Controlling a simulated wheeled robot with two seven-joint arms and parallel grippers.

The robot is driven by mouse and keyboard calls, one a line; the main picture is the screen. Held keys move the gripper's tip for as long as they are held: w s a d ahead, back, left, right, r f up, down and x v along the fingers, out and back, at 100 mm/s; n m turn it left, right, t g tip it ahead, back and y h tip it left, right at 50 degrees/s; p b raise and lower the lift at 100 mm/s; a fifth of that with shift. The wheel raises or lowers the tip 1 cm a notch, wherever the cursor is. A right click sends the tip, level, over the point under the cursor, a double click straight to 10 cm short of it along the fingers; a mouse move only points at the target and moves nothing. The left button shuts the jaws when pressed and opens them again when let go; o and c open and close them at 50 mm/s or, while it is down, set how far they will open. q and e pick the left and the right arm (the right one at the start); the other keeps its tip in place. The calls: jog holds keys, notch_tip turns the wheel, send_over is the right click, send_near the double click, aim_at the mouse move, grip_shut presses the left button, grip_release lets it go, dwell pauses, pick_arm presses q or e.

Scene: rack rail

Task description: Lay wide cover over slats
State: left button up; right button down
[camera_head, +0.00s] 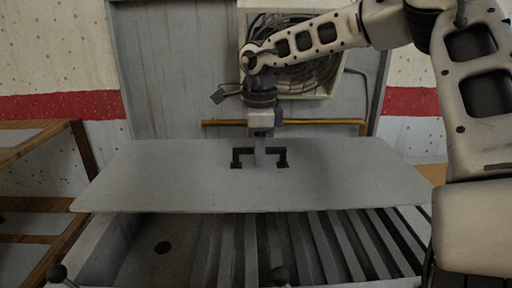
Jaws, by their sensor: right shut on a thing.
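The wide cover (160,180) is a flat grey sheet with a black bracket-shaped handle (282,158) on top. It spans the back part of the bin, and its front edge lies over the slats. My right gripper (260,158) is at the middle of the handle, pointing down and shut on it. The grey slats (305,250) run front to back inside the bin and show in front of the cover; their back parts are hidden under it. Whether the cover touches the bin or hangs just above it, I cannot tell. My left gripper is not in view.
The bin's left part (150,255) has no slats and shows a dark round hole. A wooden rack (75,150) stands at the left. Behind are a grey panel, a yellow rail (340,122) and a box of coiled cable (300,75). Dark knobs stand at the front edge.

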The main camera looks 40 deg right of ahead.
notch_tip(320, 180, down, 4)
jog(key=shift+w+f+b, duration=0.1)
jog(key=shift+b, duration=1.05)
pick_arm(q)
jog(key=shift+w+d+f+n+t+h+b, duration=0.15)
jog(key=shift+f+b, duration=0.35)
jog(key=shift+b, duration=0.65)
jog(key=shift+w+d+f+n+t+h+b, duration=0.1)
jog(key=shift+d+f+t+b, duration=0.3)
jog(key=shift+b, duration=0.75)
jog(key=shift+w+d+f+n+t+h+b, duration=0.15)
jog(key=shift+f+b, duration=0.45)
jog(key=shift+b, duration=0.55)
pick_arm(e)
notch_tip(320, 180, down, 9)
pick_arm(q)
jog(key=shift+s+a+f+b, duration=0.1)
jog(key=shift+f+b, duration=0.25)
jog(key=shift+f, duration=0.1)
pick_arm(e)
jog(key=shift+w+f, duration=0.1)
jog(key=shift+f, duration=0.35)
jog(key=c, duration=1.4)
grip_release()
jog(key=shift+o, duration=0.2)
jog(key=shift+f, duration=0.1)
